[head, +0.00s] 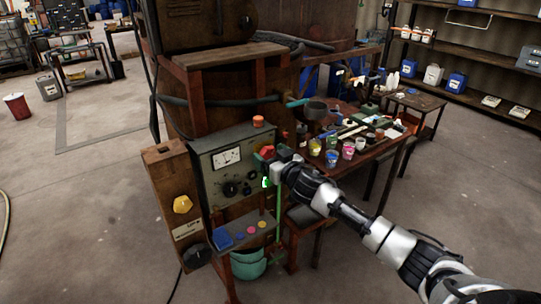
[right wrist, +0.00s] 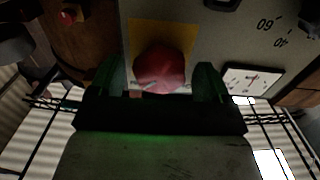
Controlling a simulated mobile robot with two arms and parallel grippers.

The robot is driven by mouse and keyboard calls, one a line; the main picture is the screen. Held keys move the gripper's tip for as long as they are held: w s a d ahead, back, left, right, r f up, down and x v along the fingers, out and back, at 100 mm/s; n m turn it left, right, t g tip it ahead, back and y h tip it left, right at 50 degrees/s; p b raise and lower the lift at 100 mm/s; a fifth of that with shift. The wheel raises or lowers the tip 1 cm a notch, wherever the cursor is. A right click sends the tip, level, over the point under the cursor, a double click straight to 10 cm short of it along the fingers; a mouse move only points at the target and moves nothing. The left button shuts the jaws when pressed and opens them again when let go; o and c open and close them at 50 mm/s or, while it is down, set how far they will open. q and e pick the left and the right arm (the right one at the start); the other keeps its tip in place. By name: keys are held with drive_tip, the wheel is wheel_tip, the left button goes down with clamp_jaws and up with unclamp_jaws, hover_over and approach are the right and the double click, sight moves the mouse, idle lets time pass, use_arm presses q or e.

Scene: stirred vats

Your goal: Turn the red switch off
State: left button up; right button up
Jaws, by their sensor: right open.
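The red switch (head: 267,151) is a red knob on the front of a grey control panel (head: 205,165), near its upper right. In the right wrist view the red switch (right wrist: 160,68) sits on a yellow plate (right wrist: 133,40). My right gripper (head: 265,167) is at the panel's right side, by the switch. In the right wrist view its open fingers (right wrist: 158,82) stand on either side of the red switch. I cannot tell whether they touch it. The underside of the knob is partly hidden by the gripper body. My left gripper is not in view.
The panel also has a white meter (head: 227,157) and black dials. A table with several small cups (head: 348,150) is to the right. A large brown vat (head: 225,100) is behind. Open floor lies left.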

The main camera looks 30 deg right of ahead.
drive_tip(key=c, duration=0.9)
drive_tip(key=n, duration=0.4)
drive_tip(key=shift+n, duration=0.4)
drive_tip(key=n, duration=0.4)
drive_tip(key=shift+a+n, duration=0.1)
drive_tip(key=shift+n, duration=0.2)
drive_tip(key=n, duration=0.4)
drive_tip(key=shift+f, duration=0.1)
drive_tip(key=shift+n, duration=2.3)
